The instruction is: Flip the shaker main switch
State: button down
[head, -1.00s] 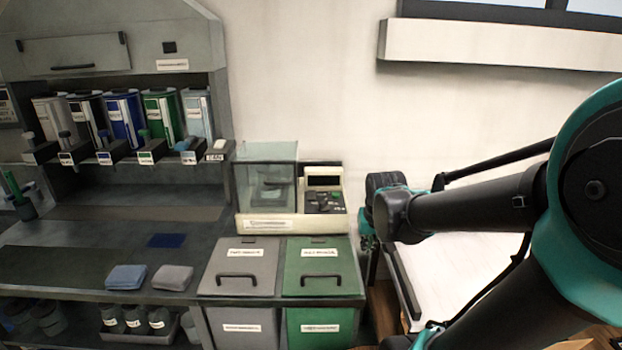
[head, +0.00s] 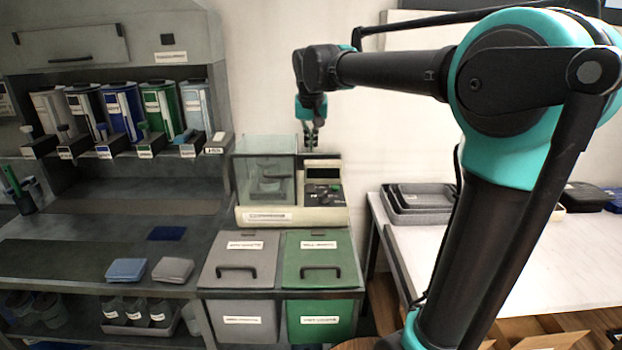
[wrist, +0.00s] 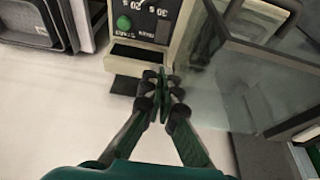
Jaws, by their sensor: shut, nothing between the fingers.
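The shaker appears to be the beige bench machine (head: 290,215), with a glass chamber (head: 265,165) on its left and a dark control panel (head: 323,194) under a small display (head: 323,173) on its right. My gripper (head: 311,145) points down at the rear of the machine, just behind the display housing. In the wrist view my gripper (wrist: 166,85) is shut and empty, its fingertips near the housing edge. The panel there shows a green button (wrist: 124,22) and black knobs (wrist: 151,33). I cannot make out which control is the main switch, nor whether the fingertips touch anything.
Grey (head: 238,261) and green (head: 318,260) lidded bins stand in front of the machine. A white table (head: 500,255) with grey trays (head: 415,200) is at the right. The wall is close behind my gripper.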

aim_at(311, 185)
jog(key=shift+f, duration=0.1)
jog(key=x, duration=1.3)
jog(key=shift+s+f, duration=0.25)
jog(key=shift+f, duration=0.3)
jog(key=shift+w+f+g, duration=0.3)
jog(key=shift+f+g, duration=0.05)
jog(key=shift+g, duration=0.15)
jog(key=shift+s, duration=0.15)
jog(key=shift+s+r, duration=0.15)
jog(key=shift+s, duration=0.65)
